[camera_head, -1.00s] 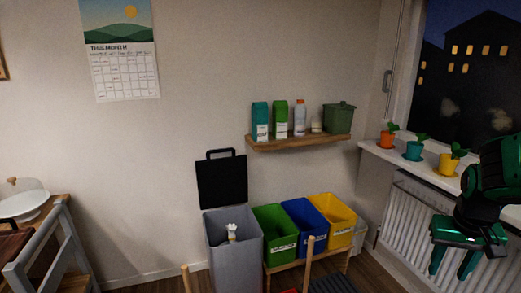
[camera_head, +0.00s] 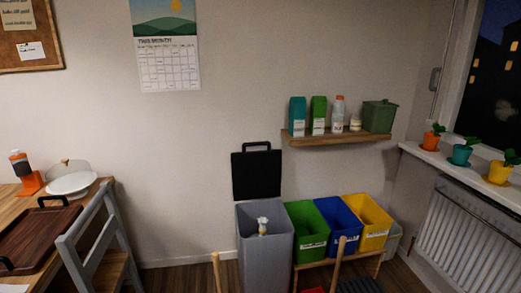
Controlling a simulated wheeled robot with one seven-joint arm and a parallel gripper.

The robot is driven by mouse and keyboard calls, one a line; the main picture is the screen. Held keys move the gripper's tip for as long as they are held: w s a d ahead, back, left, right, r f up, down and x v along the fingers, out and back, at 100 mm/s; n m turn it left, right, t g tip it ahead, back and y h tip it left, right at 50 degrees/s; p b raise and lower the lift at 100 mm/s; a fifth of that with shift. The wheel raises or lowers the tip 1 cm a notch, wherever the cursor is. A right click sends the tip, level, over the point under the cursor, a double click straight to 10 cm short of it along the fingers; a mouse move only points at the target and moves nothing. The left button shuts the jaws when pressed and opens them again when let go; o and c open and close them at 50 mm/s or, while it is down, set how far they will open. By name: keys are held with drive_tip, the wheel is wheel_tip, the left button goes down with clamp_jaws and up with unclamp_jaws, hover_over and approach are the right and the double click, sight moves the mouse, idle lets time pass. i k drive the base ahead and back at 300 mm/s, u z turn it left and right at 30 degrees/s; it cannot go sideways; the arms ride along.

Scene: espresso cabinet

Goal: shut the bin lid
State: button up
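A tall grey bin (camera_head: 266,255) stands on the floor by the wall. Its black lid (camera_head: 257,175) is up, standing upright against the wall behind the bin, with a handle loop at its top edge. The bin's mouth is open and a small white and yellowish item (camera_head: 262,226) shows inside it. My gripper is out of view.
Open green (camera_head: 309,236), blue (camera_head: 340,227) and yellow (camera_head: 368,220) bins stand on a wooden stand right of the grey bin. A shelf (camera_head: 338,139) with cartons hangs above them. A grey chair (camera_head: 90,245) and table are at left. A radiator (camera_head: 465,225) is at right.

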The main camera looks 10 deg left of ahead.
sight(256, 175)
drive_tip(key=u, duration=0.4)
drive_tip(key=i, duration=1.2)
drive_tip(key=u, duration=0.35)
drive_tip(key=i, duration=0.75)
drive_tip(key=z, duration=0.15)
